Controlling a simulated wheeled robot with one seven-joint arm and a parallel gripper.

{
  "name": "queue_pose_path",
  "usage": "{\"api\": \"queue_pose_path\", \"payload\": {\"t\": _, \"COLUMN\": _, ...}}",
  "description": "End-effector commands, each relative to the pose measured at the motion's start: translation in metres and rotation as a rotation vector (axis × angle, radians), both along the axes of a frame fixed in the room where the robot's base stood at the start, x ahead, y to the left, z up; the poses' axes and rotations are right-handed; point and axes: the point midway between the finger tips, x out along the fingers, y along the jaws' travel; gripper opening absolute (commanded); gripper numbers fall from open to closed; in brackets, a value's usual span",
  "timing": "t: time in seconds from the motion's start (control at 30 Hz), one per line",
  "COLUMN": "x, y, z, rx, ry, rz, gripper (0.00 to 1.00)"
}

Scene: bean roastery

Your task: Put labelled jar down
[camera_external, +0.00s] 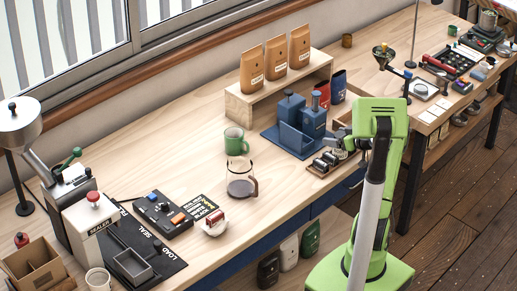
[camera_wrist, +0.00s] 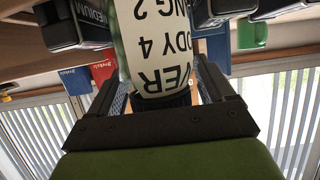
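The labelled jar (camera_wrist: 155,45) fills the middle of the wrist view, with a white label in black print including "BODY 4", upside down there. My gripper (camera_wrist: 155,95) has a finger on each side of the jar's dark narrow end and is shut on it. In the external view my gripper (camera_external: 347,140) is at the bench's front edge, by a wooden rack (camera_external: 318,172) of small dark-topped jars (camera_external: 329,158). I cannot clearly tell the held jar from those jars there. Whether its far end touches anything is hidden.
A glass carafe (camera_external: 240,187) and green mug (camera_external: 235,140) are further left. Dark containers (camera_wrist: 80,22) flank the jar in the wrist view.

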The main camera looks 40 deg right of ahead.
Motion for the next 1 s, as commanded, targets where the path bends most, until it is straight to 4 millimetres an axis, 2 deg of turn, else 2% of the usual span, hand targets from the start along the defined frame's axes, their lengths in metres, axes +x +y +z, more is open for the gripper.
{"api": "queue_pose_path", "payload": {"t": 0.37, "x": -0.001, "y": 0.0, "z": 0.006, "rx": 0.001, "ry": 0.0, "rz": 0.0, "gripper": 0.85}}
{"api": "queue_pose_path", "payload": {"t": 0.73, "x": -0.089, "y": -0.001, "z": 0.04, "rx": 0.0, "ry": -0.001, "rz": -0.006, "gripper": 0.85}}
{"api": "queue_pose_path", "payload": {"t": 0.83, "x": -0.103, "y": 0.0, "z": 0.046, "rx": 0.0, "ry": -0.001, "rz": -0.003, "gripper": 0.85}}
{"api": "queue_pose_path", "payload": {"t": 1.0, "x": -0.112, "y": 0.0, "z": 0.049, "rx": 0.0, "ry": -0.001, "rz": 0.0, "gripper": 0.85}}
